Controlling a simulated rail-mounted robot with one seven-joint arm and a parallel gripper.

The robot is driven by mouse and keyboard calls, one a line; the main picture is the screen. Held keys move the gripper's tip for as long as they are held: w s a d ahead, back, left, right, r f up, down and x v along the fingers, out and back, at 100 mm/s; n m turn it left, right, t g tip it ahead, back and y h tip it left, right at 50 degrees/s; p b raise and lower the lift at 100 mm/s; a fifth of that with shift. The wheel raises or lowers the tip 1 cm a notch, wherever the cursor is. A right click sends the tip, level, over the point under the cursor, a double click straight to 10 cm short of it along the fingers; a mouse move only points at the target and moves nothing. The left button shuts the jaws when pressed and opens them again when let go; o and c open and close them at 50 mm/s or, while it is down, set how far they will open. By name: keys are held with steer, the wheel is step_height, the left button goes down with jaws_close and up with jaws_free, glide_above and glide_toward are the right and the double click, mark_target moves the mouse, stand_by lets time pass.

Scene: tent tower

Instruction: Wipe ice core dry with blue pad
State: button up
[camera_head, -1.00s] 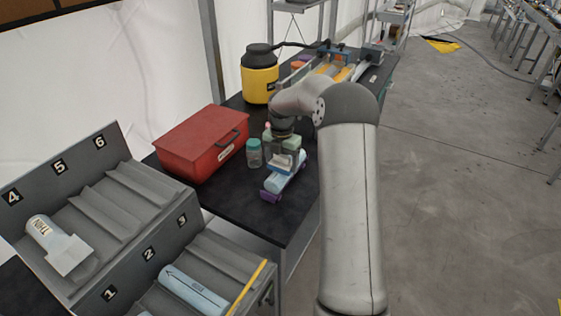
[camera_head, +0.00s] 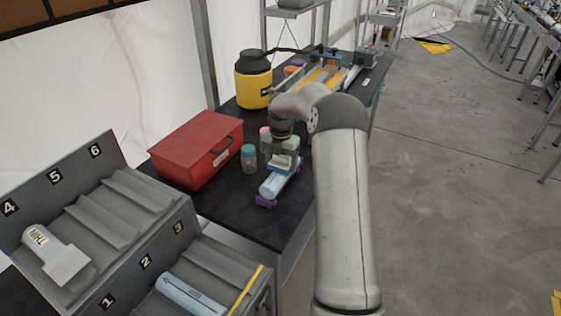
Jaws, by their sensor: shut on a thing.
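The ice core (camera_head: 272,186) is a pale blue cylinder lying lengthwise on purple end supports (camera_head: 265,201) on the dark bench. My gripper (camera_head: 284,156) points down over the core's far half. It is shut on the blue pad (camera_head: 283,164), a small light-blue block with a pale top. The pad is at the core's upper side; at this size I cannot tell whether they touch. The gripper and pad hide part of the core's far half.
A jar with a teal lid (camera_head: 249,158) and a red box (camera_head: 196,150) stand left of the core. A yellow-and-black canister (camera_head: 254,80) stands behind. A numbered grey rack (camera_head: 103,212) holding other cores is at lower left.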

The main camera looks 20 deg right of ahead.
steer(key=shift+d, duration=0.1)
steer(key=shift+w+d+p, duration=1)
steer(key=shift+w+d, duration=0.2)
steer(key=shift+d, duration=0.3)
steer(key=shift+d, duration=0.1)
steer(key=shift+w+d, duration=0.3)
steer(key=shift+w+d+p, duration=0.3)
steer(key=shift+w+d, duration=0.6)
steer(key=shift+d, duration=0.3)
step_height(320, 180, up, 8)
steer(key=shift+a, duration=0.1)
stand_by(0.6)
